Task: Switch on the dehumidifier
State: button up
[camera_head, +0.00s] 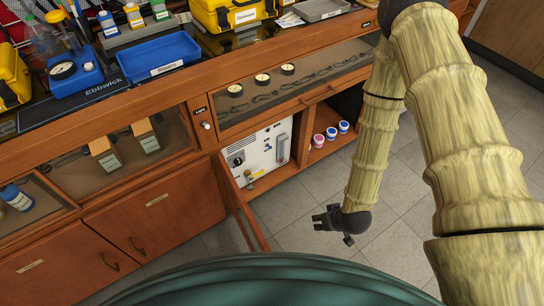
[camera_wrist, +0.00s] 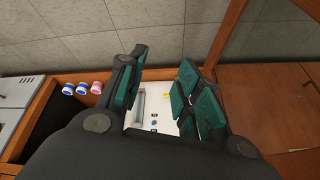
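The dehumidifier is probably the white boxed unit (camera_head: 264,146) inside the open lower cabinet bay in the head view. It has a black round dial (camera_head: 237,160), small blue marks, a grey vertical handle or slot at its right, and a brass-coloured fitting low on the front. My gripper (camera_head: 328,220) is out in front of the cabinet, to the right of and lower than the unit in the picture, apart from it. In the wrist view, the white panel (camera_wrist: 160,108) shows between my spread green-padded fingers (camera_wrist: 163,70). The gripper is open and empty. The dial is hidden there.
An open cabinet door (camera_head: 249,222) stands out left of the unit. Several small capped jars (camera_head: 331,133) sit on the shelf to its right. The bench (camera_head: 110,95) above carries a blue tray (camera_head: 158,57) and yellow cases. The tiled floor (camera_head: 395,237) is clear.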

jog(key=w+a+f+n+t+y+b, duration=0.1)
jog(key=w+a+f+t+b, duration=0.15)
jog(key=w+b, duration=0.45)
jog(key=w+a+f+n+t+y+b, duration=0.1)
jog(key=w+a+f+n+b, duration=0.2)
jog(key=w, duration=0.6)
jog(key=n+t+y+b, duration=0.3)
jog(key=y+b, duration=0.1)
jog(key=b, duration=0.8)
send_near(267, 145)
jog(key=b+x, duration=0.4)
jog(key=x, duration=0.2)
jog(key=shift+f, duration=0.4)
jog(key=shift+d, duration=0.1)
